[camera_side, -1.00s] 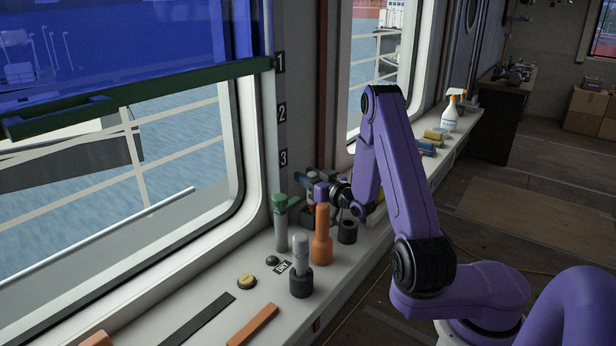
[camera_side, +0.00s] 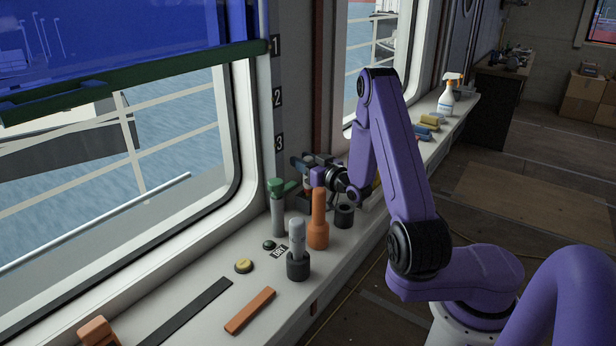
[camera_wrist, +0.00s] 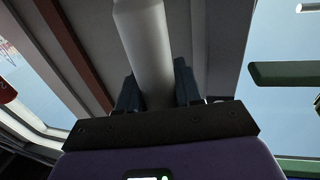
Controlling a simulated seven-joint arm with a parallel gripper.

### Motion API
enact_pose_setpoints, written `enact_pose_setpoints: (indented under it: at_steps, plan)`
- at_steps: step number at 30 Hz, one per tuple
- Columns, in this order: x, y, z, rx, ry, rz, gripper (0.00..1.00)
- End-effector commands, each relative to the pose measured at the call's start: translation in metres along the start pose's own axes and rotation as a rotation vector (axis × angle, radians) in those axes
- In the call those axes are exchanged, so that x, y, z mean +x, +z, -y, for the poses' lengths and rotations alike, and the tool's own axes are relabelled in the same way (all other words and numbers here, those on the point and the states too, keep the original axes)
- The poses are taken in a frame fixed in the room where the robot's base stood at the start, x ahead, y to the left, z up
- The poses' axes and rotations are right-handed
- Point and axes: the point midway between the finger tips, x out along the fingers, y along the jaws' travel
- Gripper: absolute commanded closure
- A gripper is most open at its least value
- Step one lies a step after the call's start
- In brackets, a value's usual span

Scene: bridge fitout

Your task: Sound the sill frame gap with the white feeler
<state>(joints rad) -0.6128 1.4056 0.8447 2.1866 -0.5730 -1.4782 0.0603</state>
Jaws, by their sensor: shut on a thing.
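In the wrist view my gripper (camera_wrist: 156,80) is shut on a thick white rod, which I take to be the white feeler (camera_wrist: 146,32). The rod runs away from the jaws and its far end is cut off by the top edge. In the side view my gripper (camera_side: 298,163) is level, at the wall post between the two windows, above the sill (camera_side: 345,265). The feeler cannot be made out in that view. I cannot tell the sill frame gap apart, nor whether the feeler touches the frame.
A green-topped grey tool (camera_side: 277,212), an orange tool (camera_side: 318,220) and a grey cylinder in a black cup (camera_side: 297,245) stand close below and in front of my gripper. A dark strip (camera_side: 188,312) and an orange strip (camera_side: 250,311) lie nearer. A spray bottle (camera_side: 446,101) stands farther back.

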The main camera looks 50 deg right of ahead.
Motion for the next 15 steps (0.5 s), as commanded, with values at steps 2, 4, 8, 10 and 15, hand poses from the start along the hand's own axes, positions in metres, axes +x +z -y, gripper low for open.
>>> enact_pose_setpoints:
  at_steps: [2, 4, 8, 10, 15]
  plan:
    - [0.000, 0.000, 0.000, 0.000, 0.000, -0.001, 1.00]
    - [0.000, 0.000, 0.000, 0.000, 0.000, -0.001, 1.00]
    - [0.000, -0.001, 0.000, 0.000, 0.000, -0.001, 1.00]
    - [0.000, -0.004, 0.000, -0.001, 0.000, -0.001, 1.00]
    - [0.000, -0.011, 0.000, -0.001, 0.000, -0.002, 1.00]
